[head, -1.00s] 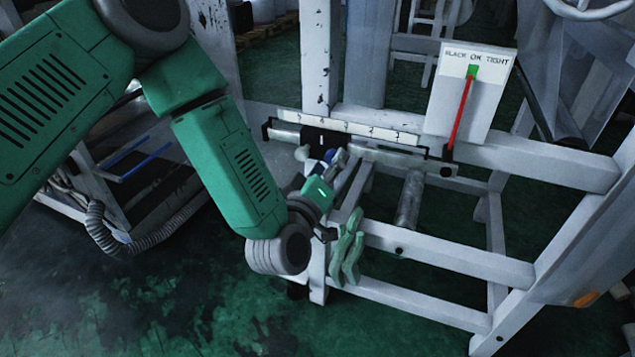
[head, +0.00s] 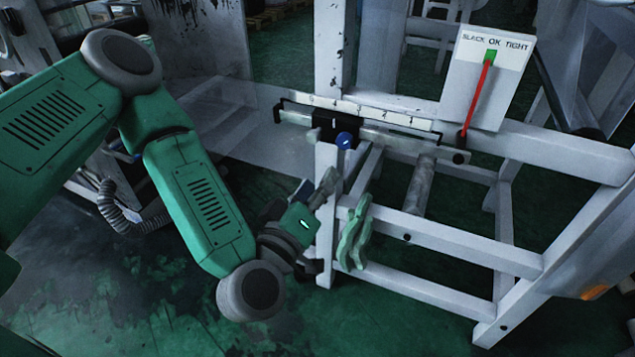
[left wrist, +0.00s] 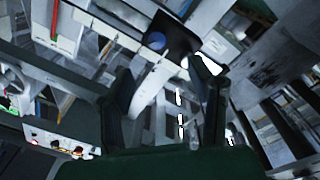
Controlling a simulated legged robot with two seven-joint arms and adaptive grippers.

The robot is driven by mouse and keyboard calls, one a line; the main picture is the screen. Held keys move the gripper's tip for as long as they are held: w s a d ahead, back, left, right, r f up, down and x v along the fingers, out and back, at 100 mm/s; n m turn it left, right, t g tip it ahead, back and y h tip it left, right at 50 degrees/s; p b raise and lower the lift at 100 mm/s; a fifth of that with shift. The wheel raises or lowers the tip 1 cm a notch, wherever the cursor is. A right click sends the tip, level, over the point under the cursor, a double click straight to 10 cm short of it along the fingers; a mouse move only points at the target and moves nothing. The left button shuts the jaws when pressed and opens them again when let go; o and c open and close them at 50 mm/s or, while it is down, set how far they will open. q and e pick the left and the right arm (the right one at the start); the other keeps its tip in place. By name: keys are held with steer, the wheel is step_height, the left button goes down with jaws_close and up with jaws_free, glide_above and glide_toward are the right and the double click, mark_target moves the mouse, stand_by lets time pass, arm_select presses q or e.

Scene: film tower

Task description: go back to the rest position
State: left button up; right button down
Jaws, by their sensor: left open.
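My left gripper (head: 318,190) is in the middle of the head view, just left of the white frame's near post and below the scale bar. It is open and empty, with nothing between its fingers. In the left wrist view its two dark fingers (left wrist: 165,105) stand apart at the bottom middle. A blue knob (head: 344,140) on a black slider block sits on the numbered scale bar (head: 360,110), clear of the gripper. The knob also shows in the left wrist view (left wrist: 155,41). My right gripper does not show.
A grey hose (head: 115,203) lies at left. Dark green floor (head: 170,300) is open at lower left.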

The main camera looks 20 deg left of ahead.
arm_select(q)
steer(key=shift+d, duration=0.1)
steer(key=s+d+f+m+g+h, duration=0.1)
steer(key=s+f+m+g+h, duration=0.1)
steer(key=s+f+m+g, duration=0.5)
steer(key=s+d+f+m+g+h, duration=0.1)
steer(key=s+d+f+g+h, duration=0.3)
steer(key=f, duration=0.8)
steer(key=s+a+f+g+y, duration=0.3)
steer(key=s+a, duration=0.4)
steer(key=a, duration=0.1)
steer(key=s+a+f+m+g+y, duration=0.1)
steer(key=s+a+f+g+y, duration=0.2)
steer(key=s+a, duration=0.3)
steer(key=shift+s+a+g+y, duration=0.3)
steer(key=shift+s+a+g, duration=0.1)
steer(key=shift+a, duration=0.7)
steer(key=shift+w+f, duration=0.1)
steer(key=shift+w, duration=0.05)
